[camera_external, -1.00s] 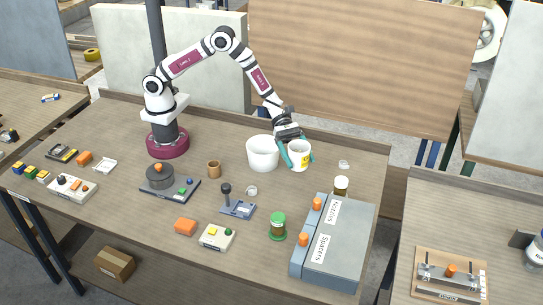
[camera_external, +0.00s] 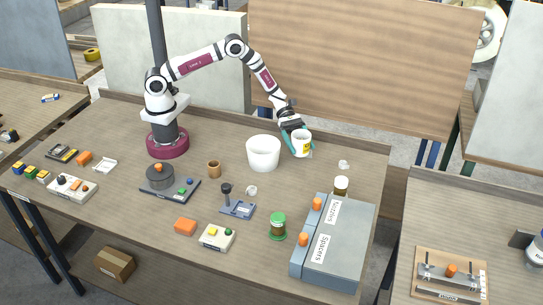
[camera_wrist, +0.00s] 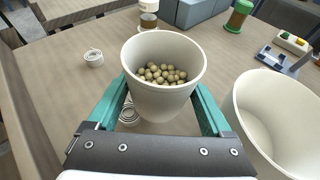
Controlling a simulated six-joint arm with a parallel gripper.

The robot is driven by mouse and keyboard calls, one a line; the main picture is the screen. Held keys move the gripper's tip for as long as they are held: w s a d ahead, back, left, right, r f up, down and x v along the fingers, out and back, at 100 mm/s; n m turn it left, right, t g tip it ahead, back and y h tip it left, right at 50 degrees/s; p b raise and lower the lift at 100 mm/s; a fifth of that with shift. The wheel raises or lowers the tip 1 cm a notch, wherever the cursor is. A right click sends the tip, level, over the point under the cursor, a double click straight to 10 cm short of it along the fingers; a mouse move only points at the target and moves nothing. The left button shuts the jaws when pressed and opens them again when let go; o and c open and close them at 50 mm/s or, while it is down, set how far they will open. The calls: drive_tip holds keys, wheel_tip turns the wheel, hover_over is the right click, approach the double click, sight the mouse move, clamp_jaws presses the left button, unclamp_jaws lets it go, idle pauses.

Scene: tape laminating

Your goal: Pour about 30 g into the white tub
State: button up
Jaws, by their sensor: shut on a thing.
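The white tub (camera_external: 263,154) stands upright on the table, to the left of my gripper (camera_external: 298,147) in the outside view. In the wrist view the tub (camera_wrist: 275,125) is at the right, and the part of its inside that shows looks bare. My gripper (camera_wrist: 161,100) is shut around a white cup (camera_wrist: 165,100), with a green finger on each side. The cup holds many small olive-tan balls (camera_wrist: 160,74) and looks near upright.
A pale coil (camera_wrist: 93,57) lies on the table at the left in the wrist view. A small jar (camera_external: 341,187) stands near the grey boxes (camera_external: 340,245).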

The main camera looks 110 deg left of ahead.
sight(296, 132)
drive_tip(key=shift+r, duration=0.1)
drive_tip(key=shift+s+d+r+m+t, duration=0.1)
drive_tip(key=shift+s+r+m+t, duration=0.1)
drive_tip(key=shift+r, duration=0.4)
drive_tip(key=shift+s+d+r+m+t, duration=0.1)
drive_tip(key=shift+r+m+t, duration=0.1)
drive_tip(key=shift+r, duration=0.35)
drive_tip(key=shift+s+d+r+m+t, duration=0.1)
drive_tip(key=shift+s+r+m, duration=0.1)
drive_tip(key=shift+r, duration=0.4)
drive_tip(key=shift+s+d+r+m+t, duration=0.15)
drive_tip(key=shift+s+r+m+t, duration=0.15)
drive_tip(key=shift+r, duration=0.3)
drive_tip(key=shift+s+d+r+m+t, duration=0.15)
drive_tip(key=shift+r+m+t, duration=0.2)
drive_tip(key=shift+r, duration=0.2)
drive_tip(key=shift+s+d+r+m+t+h, duration=0.2)
drive_tip(key=shift+s+r+m+t, duration=0.4)
drive_tip(key=shift+m, duration=0.7)
drive_tip(key=shift+s+d+r+m+t+h, duration=0.3)
drive_tip(key=shift+m+t, duration=0.4)
drive_tip(key=shift+m, duration=0.55)
drive_tip(key=shift+s+d+r+m+t, duration=0.1)
drive_tip(key=shift+s+r+m+t, duration=0.45)
drive_tip(key=shift+m, duration=0.75)
drive_tip(key=shift+r+m+t, duration=0.3)
drive_tip(key=shift+m, duration=0.2)
drive_tip(key=shift+s+d+r+m+h, duration=0.35)
drive_tip(key=shift+s+d+m+h, duration=0.2)
drive_tip(key=shift+s+m, duration=0.3)
